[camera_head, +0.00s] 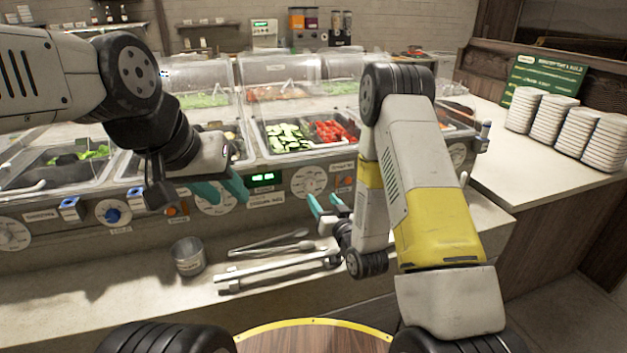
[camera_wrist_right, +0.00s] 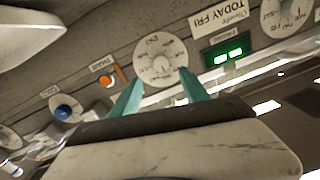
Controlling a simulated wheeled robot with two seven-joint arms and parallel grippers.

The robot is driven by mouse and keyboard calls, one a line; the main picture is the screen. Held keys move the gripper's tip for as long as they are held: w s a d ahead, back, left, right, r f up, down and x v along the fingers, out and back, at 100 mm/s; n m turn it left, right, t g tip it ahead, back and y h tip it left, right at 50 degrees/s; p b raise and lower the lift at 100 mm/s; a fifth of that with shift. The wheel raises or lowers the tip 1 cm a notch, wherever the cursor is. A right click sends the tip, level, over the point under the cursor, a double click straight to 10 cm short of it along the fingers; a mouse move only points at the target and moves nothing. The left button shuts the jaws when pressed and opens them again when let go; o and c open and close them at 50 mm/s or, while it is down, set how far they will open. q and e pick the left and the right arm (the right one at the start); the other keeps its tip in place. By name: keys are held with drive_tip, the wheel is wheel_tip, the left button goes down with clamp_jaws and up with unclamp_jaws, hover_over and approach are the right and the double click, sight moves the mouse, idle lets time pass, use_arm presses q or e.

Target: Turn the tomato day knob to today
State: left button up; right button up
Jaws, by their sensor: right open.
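A white dial knob (camera_head: 308,181) with small markings sits on the counter's front panel below the red tomatoes (camera_head: 331,132). It also shows in the right wrist view (camera_wrist_right: 160,58), upside down, beyond my fingertips. My right gripper (camera_head: 323,203) is open and empty, just in front of and below this dial. In the right wrist view its teal fingers (camera_wrist_right: 160,84) stand apart at either side of the dial's near edge; contact cannot be told. A label (camera_wrist_right: 215,20) by the green display (camera_wrist_right: 228,55) reads TODAY FRI. My left gripper (camera_head: 232,201) is open and empty before another dial.
An orange button (camera_wrist_right: 107,80) and a blue knob (camera_wrist_right: 63,112) lie beyond the dial. Below the panel, a metal can (camera_head: 188,256) and tongs (camera_head: 272,246) rest on the ledge. Clear covers stand over the food pans. Stacked white plates (camera_head: 563,122) stand at the right.

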sight(312, 186)
drive_tip(key=x, duration=0.7)
drive_tip(key=shift+w+a+f, duration=0.1)
drive_tip(key=shift+w+a, duration=0.15)
drive_tip(key=shift+w, duration=0.05)
drive_tip(key=shift+c, duration=0.4)
clamp_jaws()
